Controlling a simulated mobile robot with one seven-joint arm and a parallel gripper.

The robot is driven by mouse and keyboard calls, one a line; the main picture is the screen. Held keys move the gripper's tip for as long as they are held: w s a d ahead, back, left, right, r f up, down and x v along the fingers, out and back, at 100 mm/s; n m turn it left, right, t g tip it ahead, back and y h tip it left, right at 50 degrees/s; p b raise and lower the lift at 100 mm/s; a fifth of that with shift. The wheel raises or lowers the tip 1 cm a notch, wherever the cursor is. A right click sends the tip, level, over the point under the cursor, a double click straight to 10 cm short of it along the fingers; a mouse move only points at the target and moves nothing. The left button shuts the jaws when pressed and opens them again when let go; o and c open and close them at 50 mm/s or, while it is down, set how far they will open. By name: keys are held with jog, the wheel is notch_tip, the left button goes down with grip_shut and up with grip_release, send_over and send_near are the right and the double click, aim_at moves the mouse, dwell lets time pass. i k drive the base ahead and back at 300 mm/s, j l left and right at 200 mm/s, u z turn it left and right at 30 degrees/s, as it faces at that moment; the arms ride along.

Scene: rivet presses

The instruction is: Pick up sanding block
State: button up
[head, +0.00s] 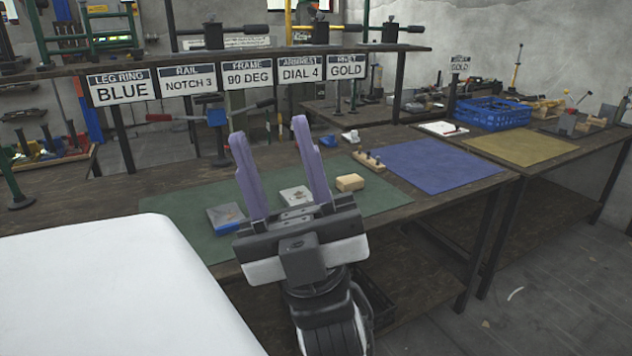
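A small tan block (350,183), which looks like the sanding block, lies on the green mat (180,203) near its right end. My gripper (269,130) is open, with two purple fingers spread apart and nothing seen between them. It reaches over the front of the bench and the mat. In the picture the tan block is just right of the right finger, apart from it. How high the fingers are above the mat I cannot tell. The gripper body hides part of the mat's front edge.
A blue-sided box (226,218) and a small pale item (295,195) lie on the mat close to the fingers. A wooden peg block (369,162) stands behind the tan block. The blue mat (440,166) is clear. A labelled shelf (230,61) overhangs the back.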

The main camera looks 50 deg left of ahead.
aim_at(353, 183)
jog(key=u, duration=1.35)
jog(key=i+l, duration=0.1)
jog(key=i, duration=0.4)
jog(key=i+l+u, duration=0.1)
jog(key=i, duration=0.45)
jog(key=i+l, duration=0.1)
jog(key=i, duration=0.4)
